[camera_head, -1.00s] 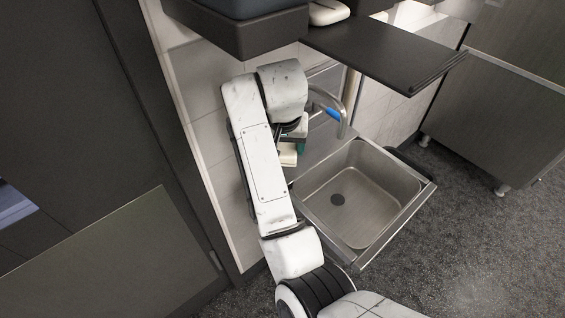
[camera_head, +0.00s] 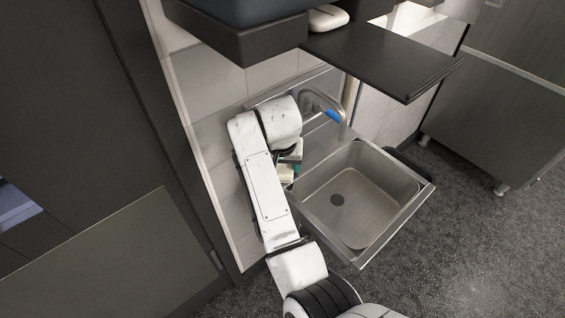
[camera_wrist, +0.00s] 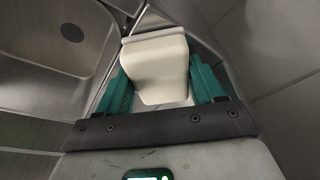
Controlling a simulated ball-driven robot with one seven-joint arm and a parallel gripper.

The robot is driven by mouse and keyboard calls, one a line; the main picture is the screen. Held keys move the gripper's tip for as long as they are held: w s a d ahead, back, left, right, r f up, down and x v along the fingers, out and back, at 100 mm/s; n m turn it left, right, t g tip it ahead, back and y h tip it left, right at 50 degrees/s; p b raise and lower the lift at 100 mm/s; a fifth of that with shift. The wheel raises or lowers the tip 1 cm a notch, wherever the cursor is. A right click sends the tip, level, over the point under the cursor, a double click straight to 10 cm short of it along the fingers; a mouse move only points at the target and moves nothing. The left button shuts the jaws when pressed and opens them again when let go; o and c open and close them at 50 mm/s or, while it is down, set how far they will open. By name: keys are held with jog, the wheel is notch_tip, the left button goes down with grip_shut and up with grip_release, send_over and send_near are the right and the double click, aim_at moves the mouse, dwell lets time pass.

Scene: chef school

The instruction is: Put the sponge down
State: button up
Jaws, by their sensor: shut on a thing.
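The sponge (camera_wrist: 157,72) is a cream-coloured block with rounded edges, seen in the wrist view. My gripper (camera_wrist: 162,84) is shut on it, with one teal finger against each side. In the head view my gripper (camera_head: 291,168) is low at the left edge of the steel sink, mostly hidden by my white arm. The sponge is hardly visible there. In the wrist view, the sponge's far end is close to a metal rim beside the basin; I cannot tell whether it touches.
The steel sink (camera_head: 365,180) has an empty basin with a dark drain. A curved tap (camera_head: 338,112) with a blue part stands behind it. A dark shelf (camera_head: 385,55) juts out above. A white rounded object (camera_head: 328,17) lies higher up. A tiled wall (camera_head: 205,75) is close on the left.

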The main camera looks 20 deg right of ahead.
jog(key=o, duration=0.9)
jog(key=shift+f, duration=0.1)
jog(key=shift+o, duration=0.2)
jog(key=v, duration=1.2)
